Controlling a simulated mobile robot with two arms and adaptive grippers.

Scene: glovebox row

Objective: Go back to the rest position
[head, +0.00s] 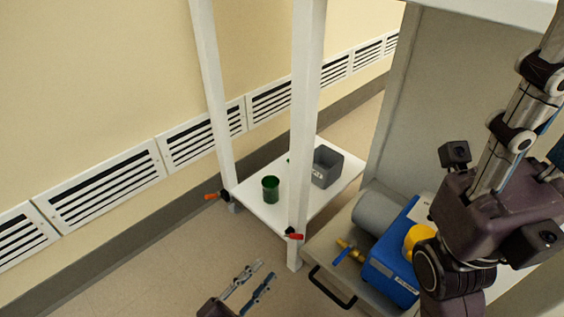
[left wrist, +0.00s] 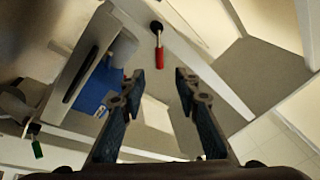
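My left gripper (head: 262,270) is at the bottom of the head view, in front of the white frame's post. Its two fingers are apart with nothing between them. In the left wrist view the same gripper (left wrist: 160,75) is open and empty, and a red-handled item (left wrist: 158,57) shows beyond the fingertips, apart from them. My right arm comes down the right side of the head view as a dark purple wrist; its fingers do not show.
A low white shelf (head: 254,197) holds a green cup (head: 270,188) and a grey bin (head: 326,168). Red (head: 294,236) and orange (head: 212,196) handles stick out from the frame. A blue pump unit (head: 390,262) sits on a cart at right. Floor shows at left.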

